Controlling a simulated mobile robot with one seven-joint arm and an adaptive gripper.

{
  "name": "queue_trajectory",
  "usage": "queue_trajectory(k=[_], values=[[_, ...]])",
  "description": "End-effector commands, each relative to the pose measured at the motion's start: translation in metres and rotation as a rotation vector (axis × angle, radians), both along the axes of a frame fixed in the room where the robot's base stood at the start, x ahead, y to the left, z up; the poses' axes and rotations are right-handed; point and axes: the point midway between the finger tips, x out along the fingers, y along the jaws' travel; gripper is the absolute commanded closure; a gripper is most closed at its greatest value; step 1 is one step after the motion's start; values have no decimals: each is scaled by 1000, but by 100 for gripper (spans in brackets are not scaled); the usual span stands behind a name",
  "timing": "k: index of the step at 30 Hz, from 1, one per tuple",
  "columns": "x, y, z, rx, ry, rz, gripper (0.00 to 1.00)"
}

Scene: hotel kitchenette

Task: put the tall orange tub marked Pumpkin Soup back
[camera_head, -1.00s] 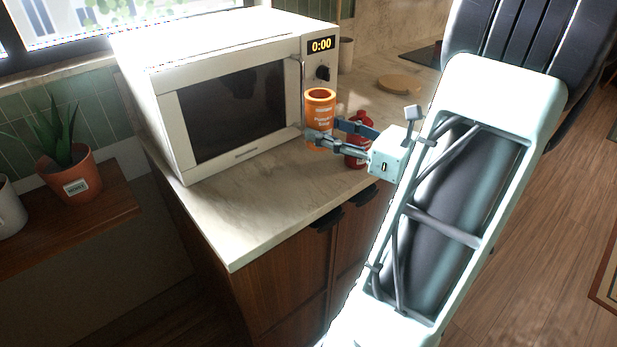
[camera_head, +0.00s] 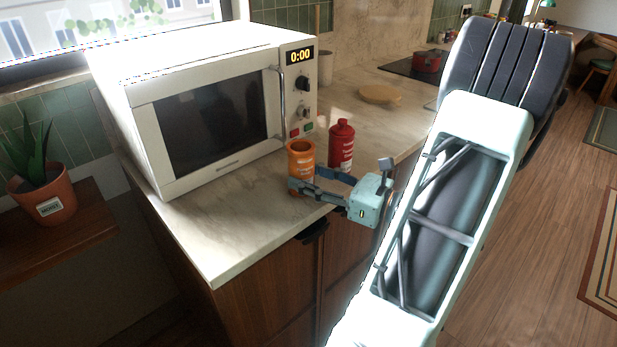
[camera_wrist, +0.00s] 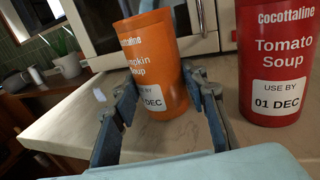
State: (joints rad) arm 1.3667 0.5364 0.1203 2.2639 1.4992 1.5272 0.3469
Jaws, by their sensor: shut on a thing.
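The orange tub (camera_head: 302,155) is in my gripper (camera_head: 301,184), near the counter's front edge, in front of the microwave's right end. In the wrist view the tub (camera_wrist: 150,60) reads "Cocottaline", part of "Pumpkin Soup", and a "use by" date in Dec. It leans slightly in that picture. My gripper's fingers (camera_wrist: 165,85) are closed on its two sides. I cannot tell whether its base touches the counter.
A red Tomato Soup container (camera_head: 342,146) stands just right of the tub; its label shows in the wrist view (camera_wrist: 280,60). The white microwave (camera_head: 215,120) is shut, showing 0:00. A round board (camera_head: 380,94) and a red pot (camera_head: 427,62) are farther back. The counter's front left (camera_head: 225,235) is clear.

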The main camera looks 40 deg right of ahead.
Motion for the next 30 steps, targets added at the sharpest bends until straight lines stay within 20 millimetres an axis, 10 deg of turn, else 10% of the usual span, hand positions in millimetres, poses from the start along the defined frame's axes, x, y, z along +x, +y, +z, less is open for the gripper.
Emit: queue_trajectory(k=[2,3,7,19,30], values=[[0,0,-4,1,0,0,92],[0,0,-3,0,0,0,57],[0,0,-2,0,0,0,42],[-5,-3,1,1,1,-3,42],[-75,-30,1,0,1,-5,42]])
